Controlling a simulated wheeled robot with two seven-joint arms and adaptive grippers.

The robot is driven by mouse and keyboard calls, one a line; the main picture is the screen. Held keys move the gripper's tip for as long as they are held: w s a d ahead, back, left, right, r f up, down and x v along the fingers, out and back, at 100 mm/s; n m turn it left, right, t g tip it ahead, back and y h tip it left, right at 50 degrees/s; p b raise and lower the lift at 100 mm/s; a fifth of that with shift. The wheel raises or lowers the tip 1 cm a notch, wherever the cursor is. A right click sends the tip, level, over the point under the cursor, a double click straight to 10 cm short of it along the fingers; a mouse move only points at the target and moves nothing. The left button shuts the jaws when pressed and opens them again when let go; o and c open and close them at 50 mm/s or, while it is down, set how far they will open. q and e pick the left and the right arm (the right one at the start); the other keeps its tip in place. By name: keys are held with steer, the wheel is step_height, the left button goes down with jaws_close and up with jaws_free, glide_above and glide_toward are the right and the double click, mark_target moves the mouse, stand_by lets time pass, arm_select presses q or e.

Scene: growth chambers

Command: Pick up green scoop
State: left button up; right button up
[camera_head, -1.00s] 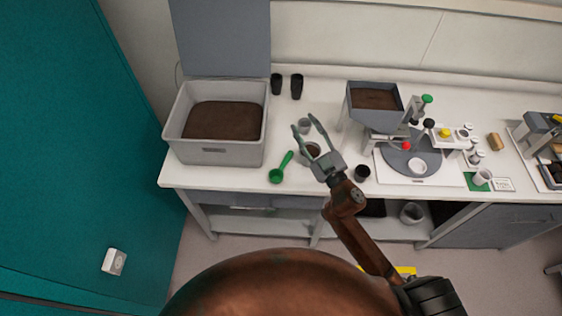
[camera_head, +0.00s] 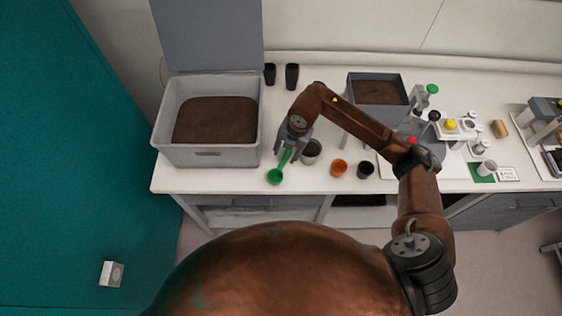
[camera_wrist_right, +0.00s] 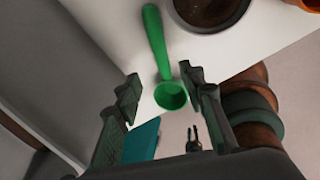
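The green scoop (camera_head: 275,175) lies at the front edge of the white bench, its handle pointing back. In the right wrist view the scoop (camera_wrist_right: 156,45) has its handle running up and away, with its cup near the fingertips. My right gripper (camera_head: 290,158) is over the scoop's handle in the head view. In the right wrist view the right gripper (camera_wrist_right: 160,90) is open, one finger on each side of the scoop, with gaps between. I cannot tell how high the fingers are above the bench. My left gripper does not show in the head view.
A grey bin of soil (camera_head: 165,125) stands left of the scoop. A soil-filled pot (camera_head: 311,151) stands close to the right gripper, with an orange pot (camera_head: 338,168) and a black pot (camera_head: 366,170) further right. Two black cups (camera_head: 291,77) stand behind.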

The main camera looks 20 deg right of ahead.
mark_target(281, 165)
steer(key=shift+a+f, duration=0.2)
steer(key=shift+f, duration=1.05)
steer(key=f, duration=0.2)
steer(key=a+f, duration=0.1)
steer(key=f, duration=0.1)
steer(key=shift+s+p, duration=0.2)
steer(key=shift+p, duration=0.1)
steer(key=shift+w+f, duration=0.1)
steer(key=shift+f, duration=0.4)
steer(key=shift+c, duration=0.3)
jaws_close()
